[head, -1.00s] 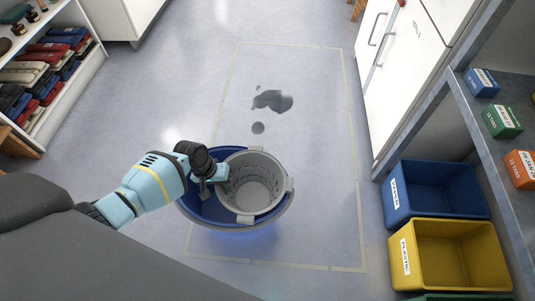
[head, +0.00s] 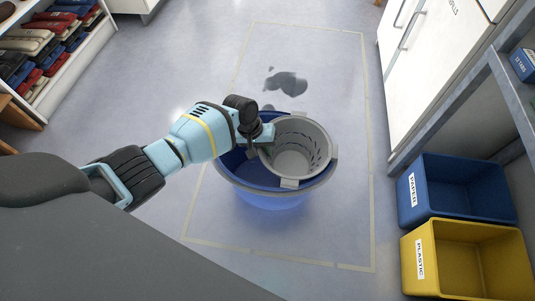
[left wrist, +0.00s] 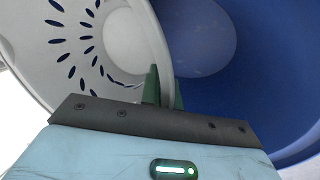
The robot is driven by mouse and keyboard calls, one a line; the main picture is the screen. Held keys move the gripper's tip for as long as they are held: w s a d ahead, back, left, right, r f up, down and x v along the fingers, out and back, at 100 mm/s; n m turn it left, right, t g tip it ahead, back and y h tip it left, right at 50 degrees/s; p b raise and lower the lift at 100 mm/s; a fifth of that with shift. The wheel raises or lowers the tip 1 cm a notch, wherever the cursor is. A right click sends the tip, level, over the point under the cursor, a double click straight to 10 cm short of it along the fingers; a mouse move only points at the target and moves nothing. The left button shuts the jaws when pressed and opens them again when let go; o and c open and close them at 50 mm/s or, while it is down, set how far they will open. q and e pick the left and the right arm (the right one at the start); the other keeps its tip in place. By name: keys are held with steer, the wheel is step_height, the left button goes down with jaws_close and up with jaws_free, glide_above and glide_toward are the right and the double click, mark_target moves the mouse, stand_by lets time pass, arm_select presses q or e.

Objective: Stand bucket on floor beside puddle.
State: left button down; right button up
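The blue bucket (head: 262,199) is upright, with a grey slotted wringer basket (head: 291,163) set in its right side. My left gripper (head: 265,141) is at the basket's left rim. In the left wrist view its green fingers (left wrist: 164,90) stand on both sides of the grey basket wall (left wrist: 135,45), closed on it, with the blue bucket's inside (left wrist: 245,70) to the right. The dark puddle (head: 288,84) lies on the floor just beyond the bucket, with small spots near it. I cannot tell whether the bucket's base touches the floor. My right gripper is not in view.
Tape (head: 371,150) marks a rectangle on the floor around the puddle and bucket. A blue bin (head: 455,212) and a yellow bin (head: 412,252) stand at right, below a shelf. White cabinets are at upper right, and a loaded shelf is at upper left. The floor between is clear.

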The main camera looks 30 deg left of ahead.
mark_target(272, 164)
arm_select(q)
steer(key=shift+w+d+r, duration=0.1)
steer(key=shift+w+d, duration=0.05)
steer(key=shift+w, duration=0.05)
steer(key=shift+w+d, duration=0.15)
steer(key=shift+w, duration=0.05)
steer(key=shift+f+b, duration=1.4)
steer(key=shift+f, duration=0.45)
steer(key=shift+r, duration=0.1)
steer(key=shift+f, duration=0.2)
steer(key=c, duration=1.6)
jaws_free()
steer(key=shift+c, duration=0.2)
